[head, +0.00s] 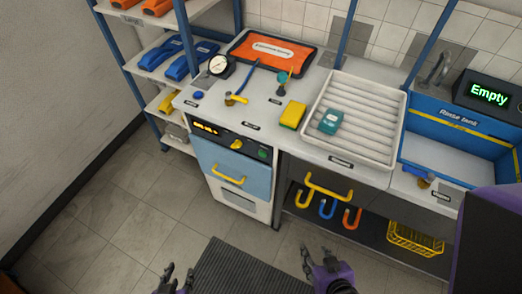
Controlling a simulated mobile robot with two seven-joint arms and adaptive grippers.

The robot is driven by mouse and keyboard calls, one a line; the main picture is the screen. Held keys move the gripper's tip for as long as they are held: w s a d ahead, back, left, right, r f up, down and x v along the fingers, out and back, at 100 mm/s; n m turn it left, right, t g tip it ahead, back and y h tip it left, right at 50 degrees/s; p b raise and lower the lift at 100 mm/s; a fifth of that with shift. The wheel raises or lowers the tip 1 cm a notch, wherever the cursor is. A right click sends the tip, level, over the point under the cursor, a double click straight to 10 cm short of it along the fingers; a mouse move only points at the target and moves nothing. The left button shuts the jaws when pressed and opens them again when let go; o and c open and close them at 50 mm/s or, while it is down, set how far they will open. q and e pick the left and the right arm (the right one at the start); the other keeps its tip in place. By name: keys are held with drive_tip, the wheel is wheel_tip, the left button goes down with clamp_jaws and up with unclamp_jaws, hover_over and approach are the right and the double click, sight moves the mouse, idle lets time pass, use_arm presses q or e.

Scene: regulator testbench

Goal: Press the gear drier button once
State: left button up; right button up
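A blue-fronted appliance (237,180) is built in under the counter; it looks like the gear drier, though I can read no label on it. Its dark top panel has a small lit orange display (205,128), a yellow knob (237,144) and a round green button (262,154) at the right end. A yellow handle (228,178) crosses its closed front. My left gripper (176,276) is low at the bottom edge, open and empty. My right gripper (317,256) is open and empty, in front of and below the counter. Both are well apart from the panel.
The counter holds a gauge (219,65), a yellow sponge (292,114), and a white drying tray (358,120) with a teal item. A blue rinse tank (460,130) and an "Empty" display (489,95) are right. A shelf (150,60) stands left. Floor before the appliance is clear.

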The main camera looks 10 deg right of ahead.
drive_tip(key=shift+w+a+r, duration=0.1)
drive_tip(key=shift+w+r, duration=0.05)
drive_tip(key=shift+w, duration=0.35)
drive_tip(key=shift+c, duration=0.5)
